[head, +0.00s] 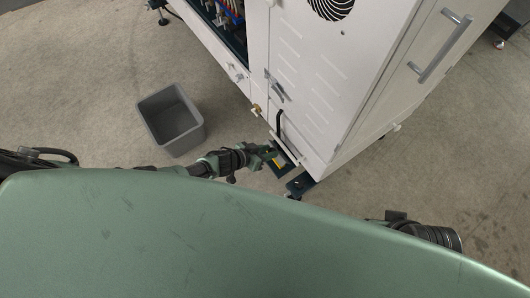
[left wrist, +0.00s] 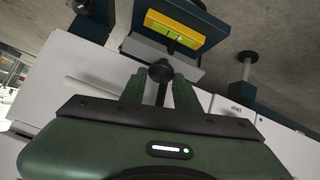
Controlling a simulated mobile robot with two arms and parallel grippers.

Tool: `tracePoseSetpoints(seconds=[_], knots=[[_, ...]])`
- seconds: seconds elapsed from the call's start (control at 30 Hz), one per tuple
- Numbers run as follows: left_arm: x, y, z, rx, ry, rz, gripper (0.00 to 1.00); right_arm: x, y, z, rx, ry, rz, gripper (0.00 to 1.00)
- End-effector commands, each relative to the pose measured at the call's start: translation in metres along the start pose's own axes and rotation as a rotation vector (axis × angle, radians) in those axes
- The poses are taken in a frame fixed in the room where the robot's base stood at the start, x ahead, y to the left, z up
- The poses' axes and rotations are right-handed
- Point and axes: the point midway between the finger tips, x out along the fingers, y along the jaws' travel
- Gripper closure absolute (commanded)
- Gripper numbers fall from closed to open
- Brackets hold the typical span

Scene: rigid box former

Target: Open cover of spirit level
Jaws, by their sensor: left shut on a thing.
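The spirit level is a yellow bar with a green vial (left wrist: 175,37), set in a dark blue holder (left wrist: 217,28) at the top of the left wrist view. In the head view a small yellow patch of it (head: 280,160) shows at the foot of the white cabinet. My left gripper (head: 271,152) is beside it, low at the cabinet's corner. In the left wrist view its green fingers (left wrist: 160,85) are shut on a black knob (left wrist: 160,69) with a dark stem. The knob is just in front of the level's holder. I cannot tell which part is the cover. My right gripper is out of view.
The white cabinet (head: 315,85) stands close beyond my left gripper, with a black handle (head: 279,122) near its lower edge. A grey open bin (head: 170,120) stands on the floor to the left. The floor right of the cabinet is mostly clear.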

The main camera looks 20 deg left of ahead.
Motion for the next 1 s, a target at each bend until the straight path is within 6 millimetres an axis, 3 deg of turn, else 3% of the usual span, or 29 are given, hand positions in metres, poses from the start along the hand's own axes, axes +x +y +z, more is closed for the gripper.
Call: tracePoseSetpoints(seconds=[0.03, 0.2, 0.8, 0.83, 0.9, 1.0], knots=[[0.0035, 0.0062, -0.0161, -0.001, 0.020, 0.012, 1.00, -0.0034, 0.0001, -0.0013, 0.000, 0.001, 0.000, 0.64], [0.0064, 0.0084, -0.0212, -0.001, 0.020, 0.013, 1.00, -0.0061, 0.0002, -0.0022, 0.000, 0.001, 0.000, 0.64], [0.0093, 0.0110, -0.0236, 0.000, 0.019, 0.016, 1.00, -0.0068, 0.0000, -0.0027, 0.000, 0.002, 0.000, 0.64], [0.0092, 0.0110, -0.0235, 0.000, 0.019, 0.016, 0.66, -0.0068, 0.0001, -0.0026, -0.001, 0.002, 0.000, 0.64], [0.0090, 0.0107, -0.0225, 0.000, 0.017, 0.015, 0.47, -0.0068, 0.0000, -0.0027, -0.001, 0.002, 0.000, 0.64], [0.0081, 0.0091, -0.0203, 0.000, 0.013, 0.012, 0.47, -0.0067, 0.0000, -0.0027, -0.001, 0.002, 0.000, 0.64]])
